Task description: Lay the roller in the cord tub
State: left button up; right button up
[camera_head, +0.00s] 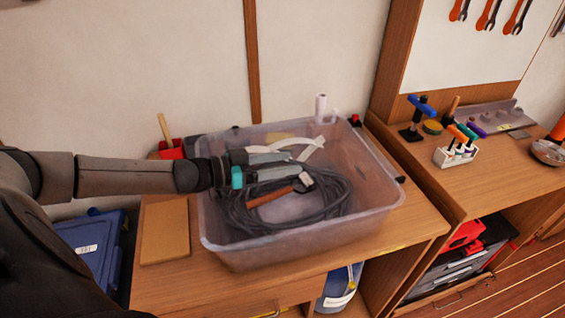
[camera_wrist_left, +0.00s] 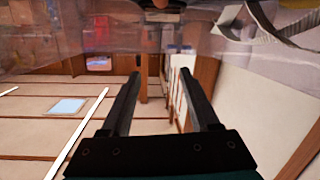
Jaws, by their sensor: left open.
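The cord tub (camera_head: 355,222) is a large clear plastic bin on the wooden bench. A coil of dark cord (camera_head: 340,195) lies inside it. A tool with a red-brown handle (camera_head: 270,197) and a small pale head lies on the coil inside the tub; it looks like the roller, but its head is too small to be sure. My left gripper (camera_head: 287,165) reaches in from the left over the tub, just above the tool and apart from it. Its fingers are open and empty, as the left wrist view (camera_wrist_left: 160,80) also shows. My right gripper is not in view.
A pale strap (camera_head: 305,143) lies in the tub's far part and shows in the wrist view (camera_wrist_left: 265,25). A white cylinder (camera_head: 321,108) stands behind the tub. A red container (camera_head: 172,150) and a flat brown board (camera_head: 165,230) are to its left. The right bench holds hand tools.

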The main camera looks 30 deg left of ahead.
pick_arm(q)
jog(key=shift+s+d+f, duration=0.1)
jog(key=shift+s+f, duration=0.3)
jog(key=shift+f, duration=0.35)
jog(key=shift+s+a+p, duration=0.3)
jog(key=shift+s+a, duration=0.05)
jog(key=r+p+v, duration=0.1)
jog(key=p+v, duration=0.4)
jog(key=v, duration=0.9)
jog(key=shift+w+r, duration=0.15)
jog(key=shift+r, duration=0.05)
jog(key=shift+a, duration=0.1)
